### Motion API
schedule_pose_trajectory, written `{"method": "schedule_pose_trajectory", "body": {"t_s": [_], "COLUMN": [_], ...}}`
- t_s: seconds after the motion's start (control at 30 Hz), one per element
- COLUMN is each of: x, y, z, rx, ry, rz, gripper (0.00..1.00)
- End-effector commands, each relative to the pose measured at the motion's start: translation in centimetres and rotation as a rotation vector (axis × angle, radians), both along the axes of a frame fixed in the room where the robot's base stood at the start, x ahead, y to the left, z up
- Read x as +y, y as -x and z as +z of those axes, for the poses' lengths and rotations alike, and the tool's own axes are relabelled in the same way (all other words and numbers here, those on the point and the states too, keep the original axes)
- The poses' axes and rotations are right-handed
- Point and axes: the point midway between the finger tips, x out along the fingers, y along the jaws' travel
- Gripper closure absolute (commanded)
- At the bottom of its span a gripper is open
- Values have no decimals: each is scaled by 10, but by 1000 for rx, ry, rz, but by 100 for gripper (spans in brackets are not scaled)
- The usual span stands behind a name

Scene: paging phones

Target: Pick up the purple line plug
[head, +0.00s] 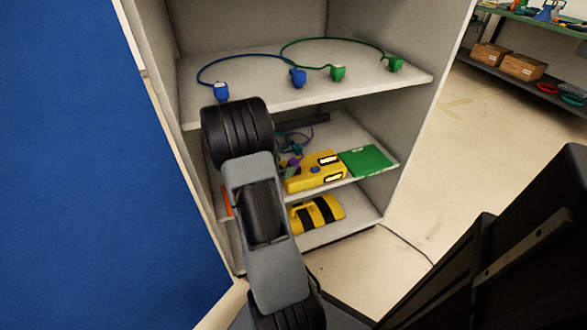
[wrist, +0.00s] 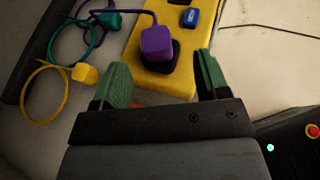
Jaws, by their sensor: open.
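The purple line plug (wrist: 157,42) sits on the yellow box (wrist: 178,85) in the wrist view, at a dark socket, with its purple cable running up and left. My gripper (wrist: 165,82) is open, its green fingertips on either side below the plug, with nothing between them touching the plug. In the head view the purple plug (head: 294,162) shows small at the left end of the yellow box (head: 318,168) on the middle shelf. My gripper is hidden behind my arm there.
A blue plug (wrist: 190,17) sits on the yellow box beside the purple one. A yellow plug (wrist: 84,73) and a teal plug (wrist: 109,20) lie left on the shelf. A green flat item (head: 365,161) lies right of the box. The upper shelf (head: 375,82) hangs above.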

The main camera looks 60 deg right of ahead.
Motion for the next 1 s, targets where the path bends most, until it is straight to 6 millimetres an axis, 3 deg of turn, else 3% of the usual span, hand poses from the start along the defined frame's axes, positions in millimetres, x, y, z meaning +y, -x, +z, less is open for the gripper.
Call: {"method": "schedule_pose_trajectory", "body": {"t_s": [0.5, 0.8, 1.0], "x": [-48, -50, -50], "y": [7, 8, 8], "z": [-20, -20, -20], "rx": [-1, -1, -1], "ry": [0, 0, 0], "rz": [-4, -1, -1], "gripper": [32, 32, 50]}}
